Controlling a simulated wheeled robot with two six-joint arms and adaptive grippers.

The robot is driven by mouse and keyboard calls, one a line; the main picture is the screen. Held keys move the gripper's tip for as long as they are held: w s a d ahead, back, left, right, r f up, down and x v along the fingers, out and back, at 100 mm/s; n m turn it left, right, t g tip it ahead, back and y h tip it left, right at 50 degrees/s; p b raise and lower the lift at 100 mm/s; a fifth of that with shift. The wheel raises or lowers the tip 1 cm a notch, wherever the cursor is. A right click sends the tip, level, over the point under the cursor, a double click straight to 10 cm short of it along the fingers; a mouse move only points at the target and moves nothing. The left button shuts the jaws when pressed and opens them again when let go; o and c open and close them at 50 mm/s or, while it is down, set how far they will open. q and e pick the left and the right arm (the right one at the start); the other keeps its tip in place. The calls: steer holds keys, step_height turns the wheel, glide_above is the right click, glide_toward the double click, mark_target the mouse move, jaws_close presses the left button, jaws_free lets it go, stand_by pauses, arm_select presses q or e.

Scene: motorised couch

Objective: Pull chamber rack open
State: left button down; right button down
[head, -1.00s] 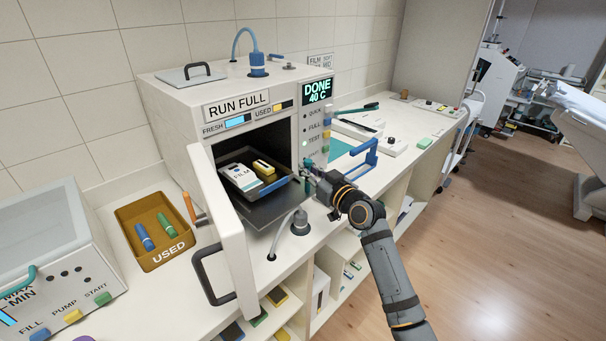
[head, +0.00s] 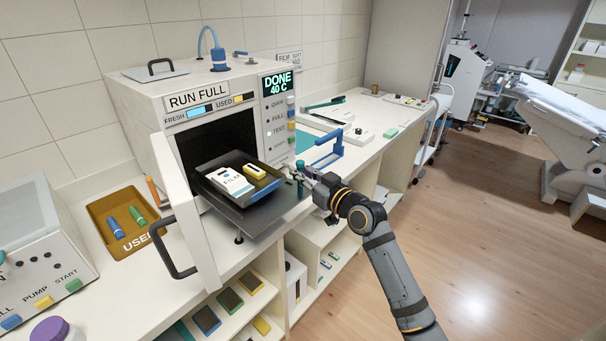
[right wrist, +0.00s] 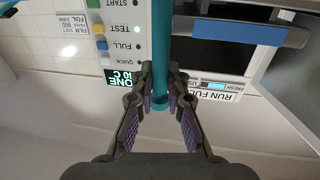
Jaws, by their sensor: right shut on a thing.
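The dark chamber rack (head: 265,211) sticks out of the front of the white machine (head: 135,105). A white FILM pack (head: 229,181) and a yellow-and-black item (head: 262,171) lie on it. My right gripper (head: 303,181) is at the rack's right front side, shut on an upright teal bar (head: 299,166). In the right wrist view the teal bar (right wrist: 160,65) runs between the two fingers of the right gripper (right wrist: 160,106). How the bar joins the rack is hidden. The chamber door (head: 184,215) stands open at the left. My left gripper is not in view.
A brown USED bin (head: 100,213) with blue and green cylinders sits left of the door. A blue bracket (head: 326,150) stands on the counter to the right. Open shelves lie below the counter. The wooden floor (head: 475,225) at right is clear.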

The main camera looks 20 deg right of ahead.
steer(key=shift+w+a+f, duration=0.1)
steer(key=shift+w+a, duration=0.15)
steer(key=shift+w, duration=0.15)
steer(key=c, duration=1.6)
jaws_free()
steer(key=shift+w+a, duration=0.15)
steer(key=shift+w, duration=0.05)
steer(key=shift+c, duration=0.2)
steer(key=shift+o, duration=1.3)
steer(key=shift+s, duration=0.25)
steer(key=shift+s+d, duration=0.3)
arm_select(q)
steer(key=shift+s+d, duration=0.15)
arm_select(e)
steer(key=v, duration=0.7)
steer(key=shift+a, duration=0.1)
